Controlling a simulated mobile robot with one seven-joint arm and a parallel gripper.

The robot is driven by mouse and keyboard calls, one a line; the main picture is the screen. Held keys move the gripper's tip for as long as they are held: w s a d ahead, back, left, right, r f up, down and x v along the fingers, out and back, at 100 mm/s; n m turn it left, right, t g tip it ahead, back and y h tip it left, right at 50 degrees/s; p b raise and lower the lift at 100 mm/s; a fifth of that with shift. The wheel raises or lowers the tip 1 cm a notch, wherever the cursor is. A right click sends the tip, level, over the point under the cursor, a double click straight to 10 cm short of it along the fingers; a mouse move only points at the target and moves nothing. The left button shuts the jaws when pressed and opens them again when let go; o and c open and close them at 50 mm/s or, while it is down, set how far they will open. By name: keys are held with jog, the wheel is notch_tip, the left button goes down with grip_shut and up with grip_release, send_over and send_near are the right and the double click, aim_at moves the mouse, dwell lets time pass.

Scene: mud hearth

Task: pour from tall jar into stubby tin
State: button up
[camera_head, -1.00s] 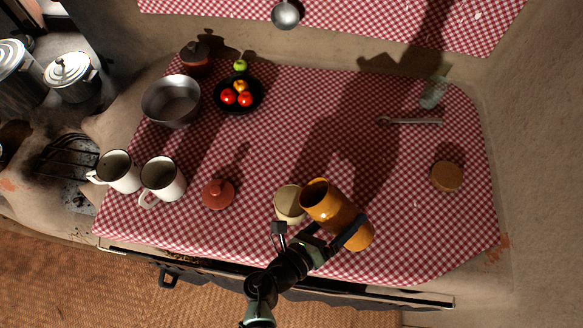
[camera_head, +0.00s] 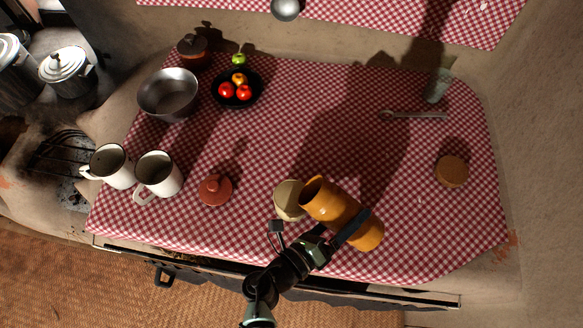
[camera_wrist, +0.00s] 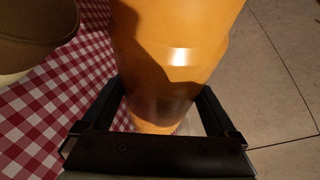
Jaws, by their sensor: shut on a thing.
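The tall jar (camera_head: 340,212) is orange-brown. My gripper (camera_head: 338,236) is shut around its lower part and holds it tilted, with its mouth toward the upper left. The stubby tin (camera_head: 289,201) is cream-coloured and stands upright on the cloth, just left of the jar's mouth. The jar's mouth is close to the tin's right rim and partly overlaps it in the head view. In the wrist view the jar (camera_wrist: 178,50) fills the middle between my fingers, and the tin (camera_wrist: 35,40) is at the upper left. I cannot see any contents or flow.
A red lid (camera_head: 215,190) and two white mugs (camera_head: 158,174) (camera_head: 112,166) stand to the left. A metal bowl (camera_head: 168,94) and a black fruit bowl (camera_head: 237,90) are behind. A round wooden lid (camera_head: 451,170) lies right. The checked cloth (camera_head: 310,110) behind the tin is clear.

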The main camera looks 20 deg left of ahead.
aim_at(342, 205)
jog(key=shift+d+f+n+b, duration=0.1)
jog(key=shift+f+n+b, duration=0.1)
jog(key=shift+n+b, duration=0.4)
jog(key=shift+r+n+t+h, duration=0.45)
jog(key=shift+r+n, duration=0.25)
jog(key=shift+r, duration=0.2)
dwell(0.4)
jog(key=shift+a+r+n+t+b, duration=0.25)
jog(key=shift+a+r+n+b, duration=0.15)
jog(key=shift+a+r+n, duration=0.3)
dwell(0.4)
jog(key=shift+a+r+n+t+p, duration=0.2)
jog(key=shift+r+n+t+p, duration=0.2)
jog(key=shift+r+n+p, duration=0.5)
jog(key=shift+a+r+n+t+p, duration=0.15)
jog(key=shift+r+n+t+p, duration=0.25)
jog(key=shift+r+n+p, duration=0.45)
dwell(0.4)
jog(key=shift+a+r+n+t+y+p, duration=0.2)
jog(key=shift+a+r+n+t+p, duration=0.2)
jog(key=shift+a+r+n+p, duration=0.6)
jog(key=shift+a+r+n+t+y+p, duration=0.15)
jog(key=shift+r+n+t+p, duration=0.4)
jog(key=shift+n, duration=0.8)
dwell(0.5)
